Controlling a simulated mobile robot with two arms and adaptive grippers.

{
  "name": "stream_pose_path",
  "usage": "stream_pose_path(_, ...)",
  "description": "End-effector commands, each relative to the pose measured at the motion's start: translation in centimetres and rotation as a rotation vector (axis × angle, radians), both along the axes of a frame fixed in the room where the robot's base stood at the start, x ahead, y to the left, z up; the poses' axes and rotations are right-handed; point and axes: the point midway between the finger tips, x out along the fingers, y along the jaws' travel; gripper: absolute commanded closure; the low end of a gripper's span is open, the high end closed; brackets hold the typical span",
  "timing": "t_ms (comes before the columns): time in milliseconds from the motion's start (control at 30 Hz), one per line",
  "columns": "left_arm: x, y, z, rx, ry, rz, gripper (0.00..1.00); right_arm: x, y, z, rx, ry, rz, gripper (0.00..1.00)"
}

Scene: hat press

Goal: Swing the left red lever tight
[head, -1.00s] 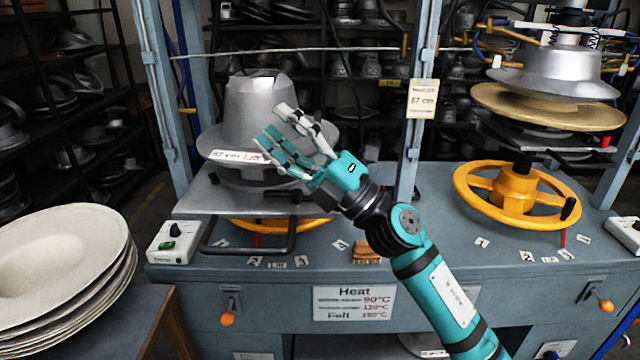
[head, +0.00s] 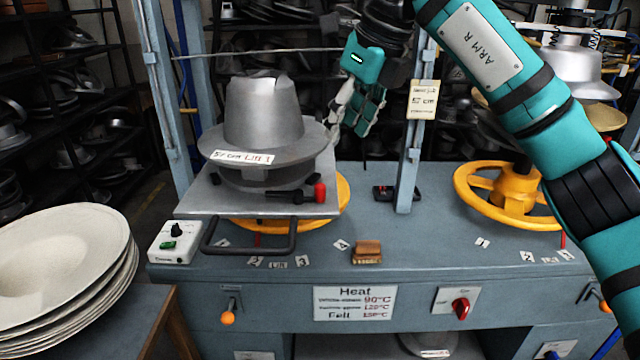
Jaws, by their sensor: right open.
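The left red lever (head: 320,192) is a short black bar with a red end. It lies level at the front right edge of the left press plate (head: 200,199), below the grey hat mould (head: 263,115). My right gripper (head: 348,130) hangs from the upper right, fingers pointing down, just right of the mould's brim. It is open, empty and apart from the lever, which is below and left of it. My left gripper is not in view.
A yellow wheel (head: 345,195) shows under the left plate, with a dark bar handle (head: 250,250) in front. A blue-grey post (head: 409,165) stands right of my right gripper. Pale felt discs (head: 60,260) are stacked at lower left.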

Motion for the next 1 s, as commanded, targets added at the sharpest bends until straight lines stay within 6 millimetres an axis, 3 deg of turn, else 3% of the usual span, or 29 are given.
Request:
stream_pose_path(400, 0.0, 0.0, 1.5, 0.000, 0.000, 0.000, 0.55, 2.4, 2.6, -8.5, 0.002, 0.005, 0.004, 0.57)
stream_pose_path(600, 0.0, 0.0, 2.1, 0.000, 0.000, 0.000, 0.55, 3.3, 3.5, -11.6, 0.002, 0.003, 0.005, 0.57)
stream_pose_path(800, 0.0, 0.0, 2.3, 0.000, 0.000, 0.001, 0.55, 3.8, 4.0, -13.2, 0.001, 0.001, 0.004, 0.57)
stream_pose_path(1000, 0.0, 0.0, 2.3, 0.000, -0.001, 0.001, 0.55, 3.9, 4.0, -13.5, 0.003, 0.000, 0.004, 0.57)
